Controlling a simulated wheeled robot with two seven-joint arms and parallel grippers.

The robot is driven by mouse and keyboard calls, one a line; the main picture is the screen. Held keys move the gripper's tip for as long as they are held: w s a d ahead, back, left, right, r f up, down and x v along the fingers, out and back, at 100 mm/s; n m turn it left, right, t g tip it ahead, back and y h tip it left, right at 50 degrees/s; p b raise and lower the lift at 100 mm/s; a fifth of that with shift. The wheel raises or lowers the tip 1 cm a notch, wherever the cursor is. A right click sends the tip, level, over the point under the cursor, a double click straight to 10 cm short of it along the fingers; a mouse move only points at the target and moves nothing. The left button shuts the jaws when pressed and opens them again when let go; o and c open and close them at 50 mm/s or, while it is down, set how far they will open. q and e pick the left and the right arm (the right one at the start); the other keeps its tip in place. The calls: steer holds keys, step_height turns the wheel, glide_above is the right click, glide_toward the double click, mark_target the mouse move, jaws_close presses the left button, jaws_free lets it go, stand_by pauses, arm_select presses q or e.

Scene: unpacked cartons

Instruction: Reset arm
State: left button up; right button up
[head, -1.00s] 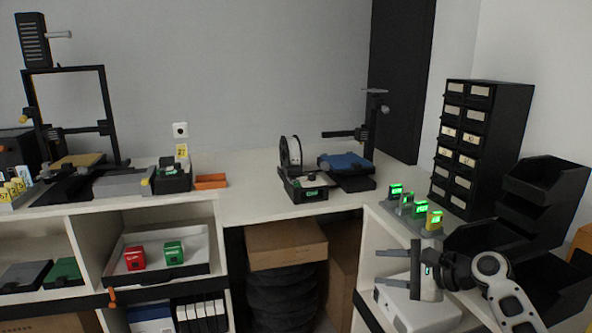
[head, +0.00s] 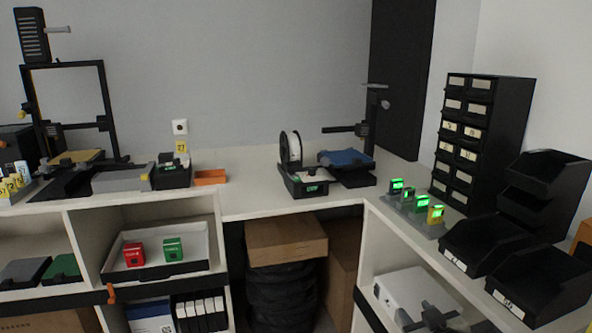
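My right gripper (head: 428,318) shows only in part at the bottom edge of the head view, in front of the white box on the right-hand unit's lower shelf. It is small and dark there, and I cannot tell whether its fingers are apart. I see nothing held in it. My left gripper and arm are not in view.
The right counter holds a rack with several lit green and yellow tags (head: 418,208), black open bins (head: 490,243) and a drawer tower (head: 483,140). A printer with a blue bed (head: 346,159) stands at the back. A tray (head: 155,268) holds a red and a green box.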

steer(key=s+a+f+g+y+b, duration=0.1)
steer(key=s+a+f, duration=0.2)
steer(key=s, duration=0.5)
steer(key=s+a+f+g+y, duration=0.1)
steer(key=s+a+f, duration=0.3)
steer(key=s, duration=0.5)
steer(key=s+a+f+m+g+b, duration=0.1)
steer(key=s+a+f, duration=0.3)
steer(key=s, duration=0.5)
steer(key=shift+s+a+g+y+b, duration=0.25)
steer(key=shift+g+y+b, duration=0.05)
steer(key=shift+y+b, duration=0.1)
steer(key=shift+f, duration=0.1)
